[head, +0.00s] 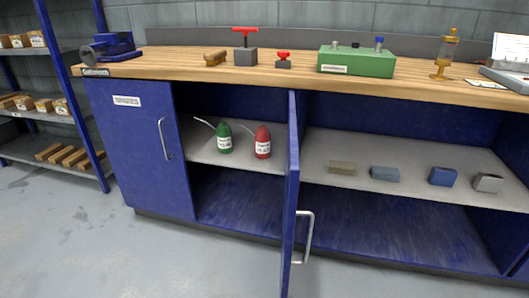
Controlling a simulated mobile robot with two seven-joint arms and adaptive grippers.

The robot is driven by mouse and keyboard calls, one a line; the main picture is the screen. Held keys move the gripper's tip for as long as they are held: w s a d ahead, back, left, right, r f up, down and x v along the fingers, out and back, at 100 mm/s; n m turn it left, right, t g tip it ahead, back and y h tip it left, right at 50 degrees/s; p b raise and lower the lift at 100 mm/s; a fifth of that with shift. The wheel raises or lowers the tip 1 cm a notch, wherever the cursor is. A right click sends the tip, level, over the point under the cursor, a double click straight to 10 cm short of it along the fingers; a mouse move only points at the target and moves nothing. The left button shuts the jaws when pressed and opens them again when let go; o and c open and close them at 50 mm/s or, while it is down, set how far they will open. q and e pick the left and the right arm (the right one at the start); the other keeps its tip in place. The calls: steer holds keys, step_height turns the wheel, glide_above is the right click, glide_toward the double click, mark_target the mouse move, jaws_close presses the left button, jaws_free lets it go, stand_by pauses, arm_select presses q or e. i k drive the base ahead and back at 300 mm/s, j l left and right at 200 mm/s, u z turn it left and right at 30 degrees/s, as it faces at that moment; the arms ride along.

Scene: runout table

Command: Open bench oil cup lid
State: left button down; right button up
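A brass oil cup (445,58) with an amber, see-through body stands upright on the wooden bench top (300,72) at the right of the head view. It has a round brass foot and a small cap at its top. It is too small to tell for certain whether the lid is open or shut. Neither my left nor my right gripper is in view. Nothing touches the oil cup.
Left of the cup is a green box (357,62); right is a grey device (508,76). A blue vise (112,48) sits far left. A cabinet door (292,195) stands open toward me. Green (224,138) and red (262,142) oil bottles stand inside.

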mark_target(453, 31)
steer(key=j+z, duration=0.1)
steer(key=z, duration=0.35)
steer(key=j+z, duration=0.1)
steer(key=z, duration=0.15)
steer(key=i+j+z, duration=0.1)
steer(key=z, duration=0.2)
